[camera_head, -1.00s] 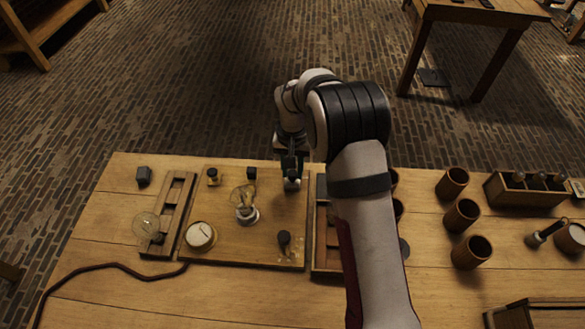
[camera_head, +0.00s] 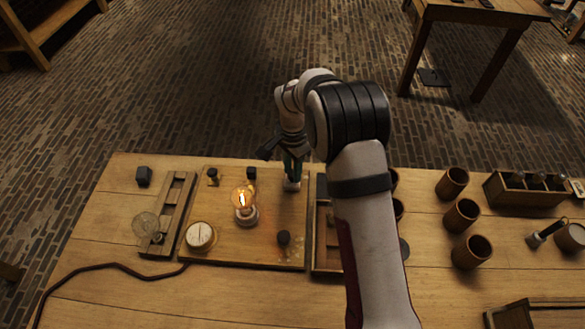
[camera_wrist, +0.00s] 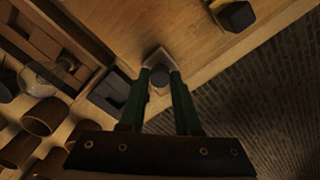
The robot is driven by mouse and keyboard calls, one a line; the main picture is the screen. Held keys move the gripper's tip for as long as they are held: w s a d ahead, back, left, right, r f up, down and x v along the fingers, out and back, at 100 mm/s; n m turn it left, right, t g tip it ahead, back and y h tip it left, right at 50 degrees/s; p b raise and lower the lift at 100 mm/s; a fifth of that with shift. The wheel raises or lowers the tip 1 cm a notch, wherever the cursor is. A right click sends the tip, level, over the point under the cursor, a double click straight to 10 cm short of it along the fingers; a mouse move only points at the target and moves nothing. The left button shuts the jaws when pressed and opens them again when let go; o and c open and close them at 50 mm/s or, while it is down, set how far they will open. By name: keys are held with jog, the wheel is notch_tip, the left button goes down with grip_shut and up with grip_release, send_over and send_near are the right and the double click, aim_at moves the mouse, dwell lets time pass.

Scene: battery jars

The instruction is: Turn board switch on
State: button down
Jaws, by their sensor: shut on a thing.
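The wooden board (camera_head: 262,252) lies on the table. At its far right corner is the switch (camera_head: 291,186), mostly covered by my gripper (camera_head: 291,176). In the wrist view the switch's round grey knob (camera_wrist: 160,76) sits between the tips of my gripper's two green fingers (camera_wrist: 160,80), on a pale base. My gripper is shut on this knob. The bulb (camera_head: 244,199) in the middle of the board glows orange. A round white dial (camera_head: 200,236) stands at the board's near left corner, its needle close to upright.
Two small dark-topped posts (camera_head: 213,175) (camera_head: 252,173) stand along the board's far edge, and a dark knob (camera_head: 284,238) near its front. A slotted wooden rack (camera_head: 178,192) lies left of the board. Several brown jars (camera_head: 461,215) stand to the right, past my arm.

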aim_at(292, 173)
jog(key=shift+m, duration=0.3)
jog(key=c, duration=0.6)
grip_release()
notch_tip(292, 173, up, 16)
jog(key=shift+f, duration=0.1)
